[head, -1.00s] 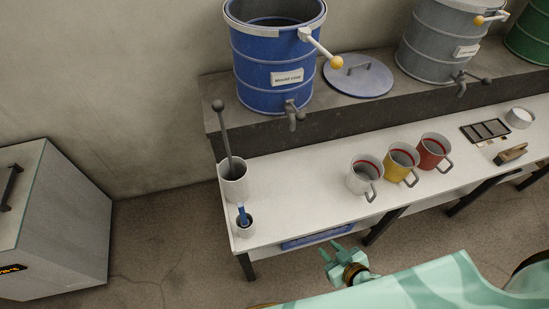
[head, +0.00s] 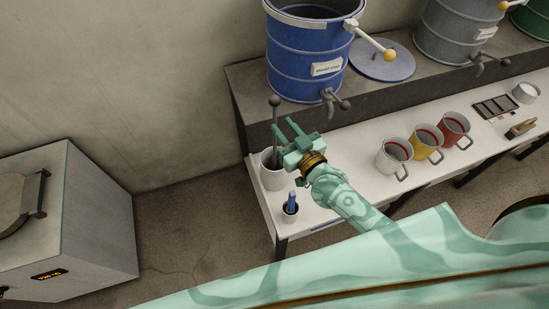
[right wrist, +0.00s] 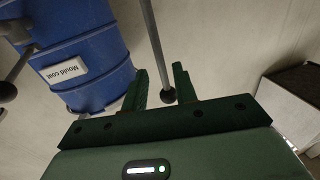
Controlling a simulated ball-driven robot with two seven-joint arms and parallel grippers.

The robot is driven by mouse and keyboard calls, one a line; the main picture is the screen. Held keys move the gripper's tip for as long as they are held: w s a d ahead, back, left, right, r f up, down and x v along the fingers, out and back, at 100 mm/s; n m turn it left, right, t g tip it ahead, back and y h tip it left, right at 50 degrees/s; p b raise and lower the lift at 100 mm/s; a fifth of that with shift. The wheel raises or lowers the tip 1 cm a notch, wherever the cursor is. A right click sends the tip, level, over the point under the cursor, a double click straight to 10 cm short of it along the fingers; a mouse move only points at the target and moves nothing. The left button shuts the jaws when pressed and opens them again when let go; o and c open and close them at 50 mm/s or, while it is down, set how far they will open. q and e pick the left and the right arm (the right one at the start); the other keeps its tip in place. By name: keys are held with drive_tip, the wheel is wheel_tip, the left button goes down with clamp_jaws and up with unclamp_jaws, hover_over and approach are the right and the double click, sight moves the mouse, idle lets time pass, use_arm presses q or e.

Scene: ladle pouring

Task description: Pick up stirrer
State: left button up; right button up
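The stirrer (head: 275,120) is a thin grey rod with a dark ball on top. It stands nearly upright in a white pot (head: 272,181) at the left end of the white bench. My right gripper (head: 283,122) is open beside the upper rod, just right of it in the head view. In the right wrist view the stirrer's ball (right wrist: 168,96) and rod appear between the two spread fingers (right wrist: 160,78); no contact is visible. The stirrer's lower end is hidden in the pot. My left gripper is not in view.
A blue drum (head: 305,60) with a tap is behind on a raised ledge. White, yellow and red mugs (head: 427,143) stand to the right. A grey cabinet (head: 75,225) is at left.

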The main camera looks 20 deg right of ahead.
sight(276, 117)
drive_tip(key=x, duration=0.5)
drive_tip(key=shift+a+r+b, duration=0.1)
drive_tip(key=shift+r+b, duration=0.15)
drive_tip(key=shift+b, duration=0.05)
clamp_jaws()
drive_tip(key=shift+r, duration=0.15)
